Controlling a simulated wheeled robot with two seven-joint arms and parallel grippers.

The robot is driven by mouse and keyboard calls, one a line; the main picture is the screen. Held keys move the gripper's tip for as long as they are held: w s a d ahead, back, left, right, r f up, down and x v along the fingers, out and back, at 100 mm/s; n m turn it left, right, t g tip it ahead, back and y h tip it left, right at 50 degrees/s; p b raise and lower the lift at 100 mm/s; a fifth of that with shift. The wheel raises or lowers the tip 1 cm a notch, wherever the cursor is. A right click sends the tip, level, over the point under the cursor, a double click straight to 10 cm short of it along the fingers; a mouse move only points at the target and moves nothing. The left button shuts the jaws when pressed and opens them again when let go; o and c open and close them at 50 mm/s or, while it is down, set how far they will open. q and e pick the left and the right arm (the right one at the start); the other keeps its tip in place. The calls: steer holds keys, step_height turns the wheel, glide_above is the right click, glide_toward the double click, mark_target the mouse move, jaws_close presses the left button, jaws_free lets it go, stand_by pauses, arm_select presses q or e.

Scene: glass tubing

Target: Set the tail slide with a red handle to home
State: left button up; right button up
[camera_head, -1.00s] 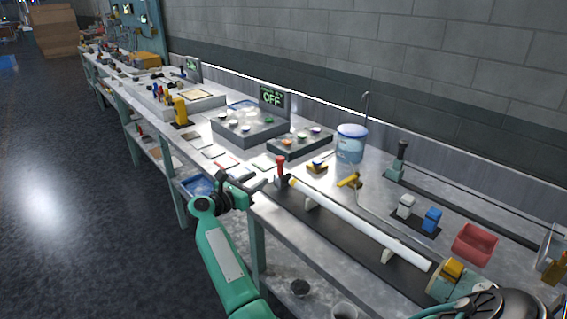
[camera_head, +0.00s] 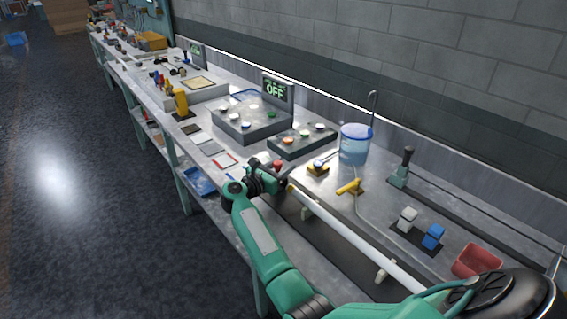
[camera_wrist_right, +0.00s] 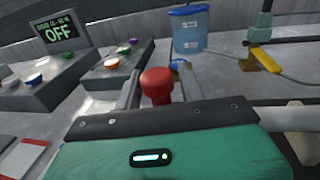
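The red handle (camera_head: 278,164) of the tail slide stands at the left end of the white glass tube (camera_head: 350,235), partly hidden by my right gripper (camera_head: 270,173). In the right wrist view the red handle (camera_wrist_right: 157,85) shows as a rounded knob between the two grey fingers of my right gripper (camera_wrist_right: 159,88). The fingers are apart, one on each side, with a gap visible beside the knob. The slide's base is hidden behind my gripper. My left gripper is not in view.
A yellow lever (camera_head: 349,186), a blue-lidded container (camera_head: 354,143) and button boxes (camera_head: 250,121) stand behind the handle. A dark-handled lever (camera_head: 403,165) is farther right. White and blue blocks (camera_head: 433,236) and a red bin (camera_head: 477,261) lie right of the tube.

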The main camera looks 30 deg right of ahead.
steer(key=shift+c, duration=0.4)
jaws_close()
steer(key=shift+s, duration=0.35)
steer(key=shift+s+d, duration=0.1)
steer(key=shift+s, duration=1.4)
steer(key=shift+o, duration=0.4)
jaws_free()
